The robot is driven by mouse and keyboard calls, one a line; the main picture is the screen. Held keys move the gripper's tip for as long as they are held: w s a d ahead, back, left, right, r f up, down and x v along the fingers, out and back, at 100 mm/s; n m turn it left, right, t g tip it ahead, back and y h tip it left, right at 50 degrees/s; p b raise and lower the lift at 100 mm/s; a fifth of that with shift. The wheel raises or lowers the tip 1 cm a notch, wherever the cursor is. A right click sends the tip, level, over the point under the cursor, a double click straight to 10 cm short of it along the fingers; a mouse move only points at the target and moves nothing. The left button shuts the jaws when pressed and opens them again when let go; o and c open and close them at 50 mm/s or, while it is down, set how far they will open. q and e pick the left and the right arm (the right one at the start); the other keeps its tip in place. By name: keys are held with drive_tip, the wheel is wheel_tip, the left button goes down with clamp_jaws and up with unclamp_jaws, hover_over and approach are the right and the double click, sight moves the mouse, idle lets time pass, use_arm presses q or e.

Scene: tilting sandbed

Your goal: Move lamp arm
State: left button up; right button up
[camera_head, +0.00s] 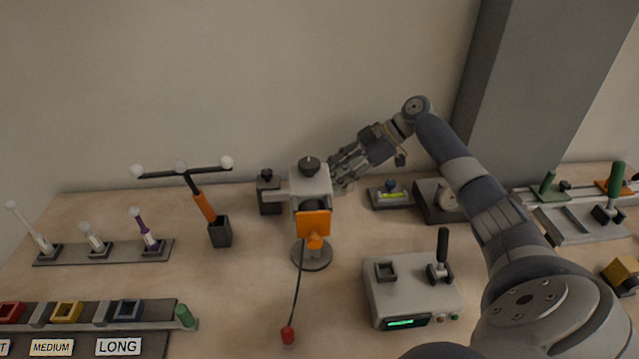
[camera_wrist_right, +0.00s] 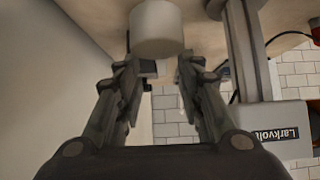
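What looks like the lamp stands mid-table: a grey box-shaped head (camera_head: 312,183) with a black knob on top, an orange plate (camera_head: 313,226) in front and a round grey base (camera_head: 312,257) below. My right gripper (camera_head: 341,174) is just right of and behind the head; contact cannot be told. In the wrist view its fingers (camera_wrist_right: 160,70) are apart, with a pale cylinder (camera_wrist_right: 156,29) just beyond the tips. My left gripper is not in view.
A black T-bar with white balls (camera_head: 180,167) stands left on an orange stem. A grey control box (camera_head: 412,290) with a black lever is front right. Labelled slots (camera_head: 92,315) lie front left.

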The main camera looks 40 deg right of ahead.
drive_tip(key=shift+v, duration=1.8)
